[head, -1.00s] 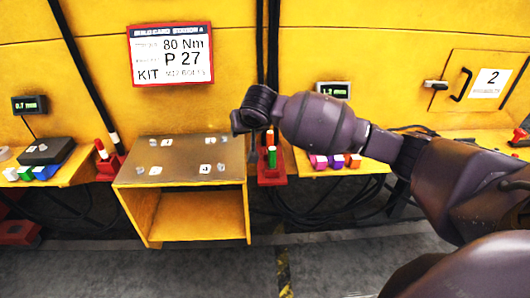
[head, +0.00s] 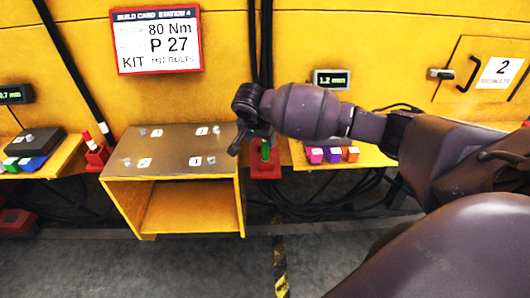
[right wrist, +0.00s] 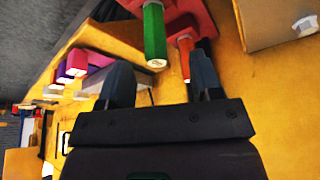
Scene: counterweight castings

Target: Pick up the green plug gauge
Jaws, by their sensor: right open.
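The green plug gauge (head: 265,151) stands in a red holder (head: 266,173) just right of the workbench, partly hidden by my right gripper in the head view. In the right wrist view the green plug gauge (right wrist: 154,36) points from the holder toward the space between the fingertips. My right gripper (right wrist: 160,72) is open, with nothing between its fingers. In the head view my right gripper (head: 250,140) is over the holder, by the gauge's upper end. I cannot tell if it touches the gauge. My left gripper is out of view.
A red-orange gauge (right wrist: 184,60) stands beside the green one, close to my right-hand finger in the wrist view. The brown-topped bench (head: 180,163) is at left. Purple and orange blocks (head: 333,154) lie on the yellow shelf at right. Another red holder (head: 97,157) is left of the bench.

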